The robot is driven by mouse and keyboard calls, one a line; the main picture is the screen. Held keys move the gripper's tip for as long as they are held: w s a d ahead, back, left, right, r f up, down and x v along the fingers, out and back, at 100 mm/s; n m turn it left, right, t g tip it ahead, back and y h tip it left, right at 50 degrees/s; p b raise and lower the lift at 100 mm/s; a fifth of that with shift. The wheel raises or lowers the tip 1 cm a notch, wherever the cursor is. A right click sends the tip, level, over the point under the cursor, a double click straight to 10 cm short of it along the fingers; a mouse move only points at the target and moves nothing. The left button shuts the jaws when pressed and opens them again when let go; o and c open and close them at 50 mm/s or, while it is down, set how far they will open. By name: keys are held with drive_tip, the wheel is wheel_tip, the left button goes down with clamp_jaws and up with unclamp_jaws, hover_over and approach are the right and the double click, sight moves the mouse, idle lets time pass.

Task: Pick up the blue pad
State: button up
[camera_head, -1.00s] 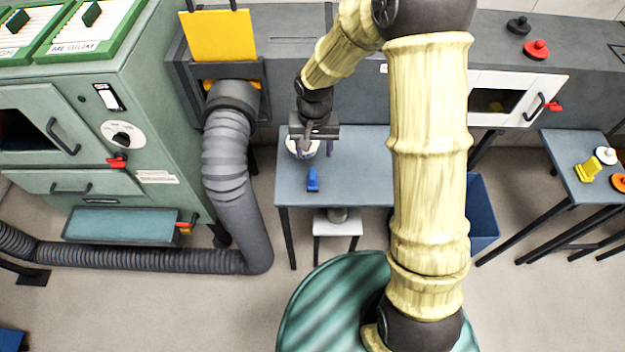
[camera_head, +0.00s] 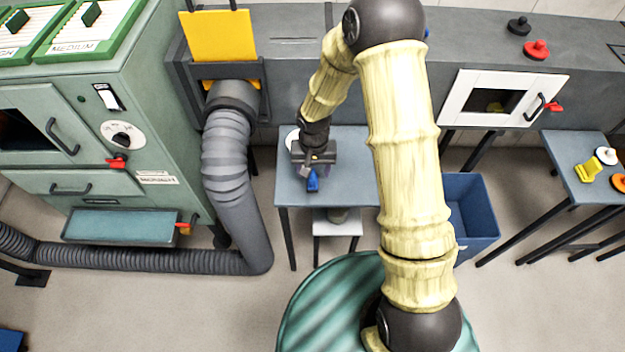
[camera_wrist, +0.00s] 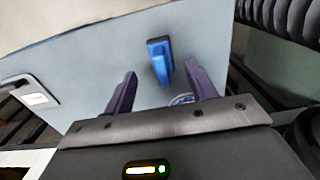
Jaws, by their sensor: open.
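The blue pad (camera_head: 313,182) lies on the grey-blue table (camera_head: 355,185) in the head view, partly hidden behind my gripper (camera_head: 314,172). In the wrist view the blue pad (camera_wrist: 160,61) shows as a small blue block with a raised part, standing clear of the fingers. My gripper (camera_wrist: 163,85) is open and empty, its two dark purple fingers spread. The pad sits beyond the fingertips, between their lines and closer to the right finger. I see no contact between fingers and pad.
A white round object (camera_head: 292,139) is half hidden beside my gripper on the table. A thick grey hose (camera_head: 228,170) runs left of the table. A blue bin (camera_head: 470,215) stands to the right. A side table (camera_head: 575,165) holds a yellow piece (camera_head: 588,170).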

sight(312, 174)
wheel_tip(312, 174, down, 5)
drive_tip(key=shift+a+r, duration=0.1)
drive_tip(key=shift+r, duration=0.1)
drive_tip(key=shift+s, duration=0.1)
drive_tip(key=c, duration=1.1)
